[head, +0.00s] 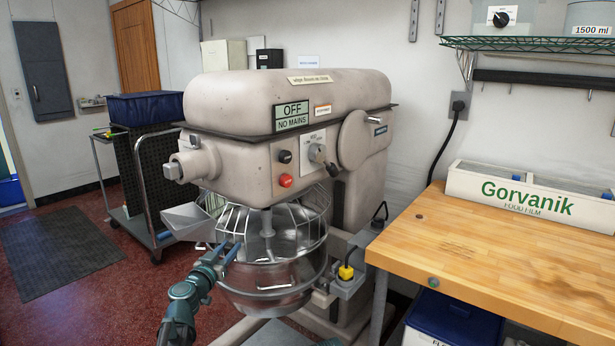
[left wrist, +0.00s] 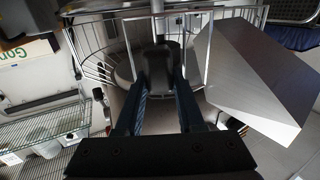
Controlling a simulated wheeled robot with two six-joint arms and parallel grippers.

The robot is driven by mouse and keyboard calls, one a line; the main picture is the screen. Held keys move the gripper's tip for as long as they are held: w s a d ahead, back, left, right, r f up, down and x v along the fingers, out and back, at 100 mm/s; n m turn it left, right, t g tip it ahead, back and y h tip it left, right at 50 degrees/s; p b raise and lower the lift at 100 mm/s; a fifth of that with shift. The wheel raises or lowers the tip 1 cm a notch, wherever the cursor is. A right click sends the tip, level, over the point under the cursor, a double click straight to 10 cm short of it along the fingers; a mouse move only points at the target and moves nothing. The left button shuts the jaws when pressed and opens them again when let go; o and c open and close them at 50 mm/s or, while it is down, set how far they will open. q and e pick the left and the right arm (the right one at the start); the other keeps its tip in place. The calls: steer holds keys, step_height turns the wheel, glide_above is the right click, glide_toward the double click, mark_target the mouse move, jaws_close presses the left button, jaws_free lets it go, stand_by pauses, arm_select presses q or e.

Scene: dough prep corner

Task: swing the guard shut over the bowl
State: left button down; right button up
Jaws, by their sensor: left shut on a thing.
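The guard (head: 236,221) is a cage of light metal wire under the mixer's head, around the top of the steel bowl (head: 270,295). A gap in the wire shows at the front, so the guard looks partly open. A grey metal chute (head: 190,220) sits at its left side. My left gripper (head: 230,251) is at the front left of the guard, above the bowl's rim. In the left wrist view its fingers close on a dark block (left wrist: 158,66) at the guard's wires (left wrist: 97,60); the exact contact is partly hidden. My right gripper is not in view.
The mixer (head: 230,155) has an "OFF NO MAINS" sign (head: 292,116). A wooden table (head: 470,250) with a film box (head: 530,200) stands at the right. A trolley (head: 145,185) stands behind at the left. Red floor (head: 110,300) at the front left is clear.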

arm_select(q)
steer(key=shift+s+d+n+t+y, duration=0.2)
steer(key=shift+d+n+y, duration=0.55)
steer(key=shift+d, duration=0.7)
steer(key=shift+s+d+n+t+y, duration=0.15)
steer(key=shift+d+n+y, duration=0.3)
steer(key=shift+d+y, duration=0.8)
steer(key=shift+d, duration=0.15)
steer(key=shift+w+d+n+y, duration=0.1)
steer(key=shift+d+n+y, duration=0.6)
steer(key=shift+d, duration=0.75)
steer(key=shift+w+d+n+y, duration=0.1)
steer(key=shift+d+n+y, duration=0.3)
steer(key=shift+d+y, duration=0.8)
steer(key=shift+s+d+h, duration=0.1)
steer(key=shift+d+h, duration=0.15)
steer(key=shift+h, duration=0.05)
steer(key=shift+w+d+n+g+y, duration=0.25)
steer(key=shift+d+n+y, duration=0.25)
steer(key=shift+d, duration=0.45)
steer(key=shift+w+d+n+g+y, duration=0.1)
steer(key=shift+w+d+n+y, duration=0.15)
steer(key=shift+d+y, duration=0.55)
steer(key=shift+w+d+n+g+y, duration=0.2)
steer(key=shift+d+n+y, duration=0.3)
steer(key=shift+d, duration=0.55)
